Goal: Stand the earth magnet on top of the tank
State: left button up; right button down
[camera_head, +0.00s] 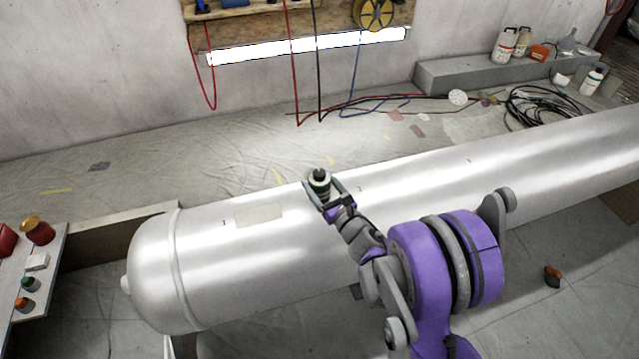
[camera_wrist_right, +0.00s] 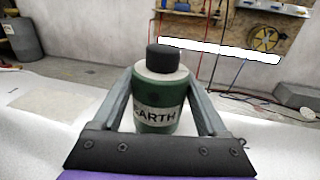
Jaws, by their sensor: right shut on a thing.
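The earth magnet (camera_wrist_right: 160,100) is a green cylinder with a pale top, a black knob and a label ending in "ARTH". It is upright between the fingers of my right gripper (camera_head: 320,190), which is shut on it. In the head view the magnet (camera_head: 319,181) shows over the upper side of the tank (camera_head: 290,255), a long silver cylinder lying on its side. I cannot tell whether the magnet's base touches the tank. A pale rectangular patch (camera_head: 259,214) and small numbers mark the tank's top. My left gripper is not in view.
Hoses and a black cable coil (camera_head: 545,105) lie behind the tank. Bottles (camera_head: 505,45) stand on a concrete ledge (camera_head: 450,75). A small orange-brown object (camera_head: 552,276) lies on the floor at right.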

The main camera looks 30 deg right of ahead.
jog(key=shift+f, duration=0.2)
grip_release()
